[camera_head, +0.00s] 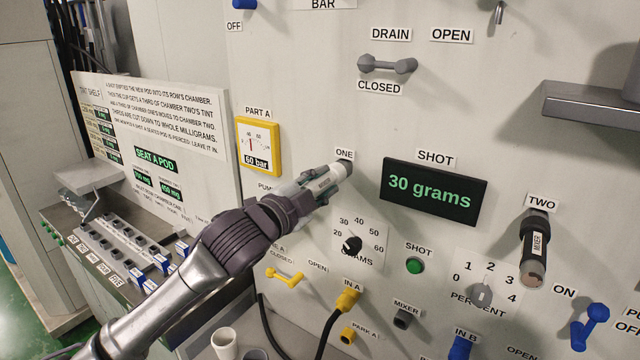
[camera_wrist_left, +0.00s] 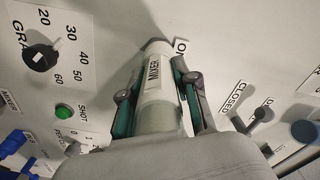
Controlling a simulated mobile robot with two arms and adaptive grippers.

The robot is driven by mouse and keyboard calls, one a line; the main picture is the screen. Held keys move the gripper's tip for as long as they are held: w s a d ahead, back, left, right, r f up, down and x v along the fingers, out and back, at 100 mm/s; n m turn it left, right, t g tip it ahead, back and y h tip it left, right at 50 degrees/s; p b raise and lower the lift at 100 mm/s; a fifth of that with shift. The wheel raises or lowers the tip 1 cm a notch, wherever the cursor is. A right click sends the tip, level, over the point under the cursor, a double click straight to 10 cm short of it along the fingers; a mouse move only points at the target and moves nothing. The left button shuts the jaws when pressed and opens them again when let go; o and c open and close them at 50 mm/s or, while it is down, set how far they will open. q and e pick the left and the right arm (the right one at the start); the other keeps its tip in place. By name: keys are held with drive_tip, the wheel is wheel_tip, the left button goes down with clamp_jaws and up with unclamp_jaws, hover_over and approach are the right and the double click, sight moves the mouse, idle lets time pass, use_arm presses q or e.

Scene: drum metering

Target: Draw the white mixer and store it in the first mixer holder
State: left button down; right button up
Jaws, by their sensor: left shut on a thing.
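The white mixer (camera_wrist_left: 158,100) is a pale cylinder with a MIXER label. I cannot tell whether the mixer is still seated in the fitting. A dark mixer (camera_head: 537,245) with a MIXER label hangs below the TWO label. No part labelled mixer holder is clearly readable. My right gripper is not in view.
A black display (camera_head: 434,192) reads 30 grams. A grams dial (camera_head: 352,244), a green shot button (camera_head: 415,266) and a yellow IN A plug (camera_head: 347,300) with a black hose lie below. A grey rack (camera_head: 125,246) stands at the left. A grey shelf (camera_head: 590,105) juts out at upper right.

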use_arm(q)
drive_tip(key=shift+r, duration=0.1)
drive_tip(key=c, duration=0.8)
unclamp_jaws()
drive_tip(key=v, duration=1.2)
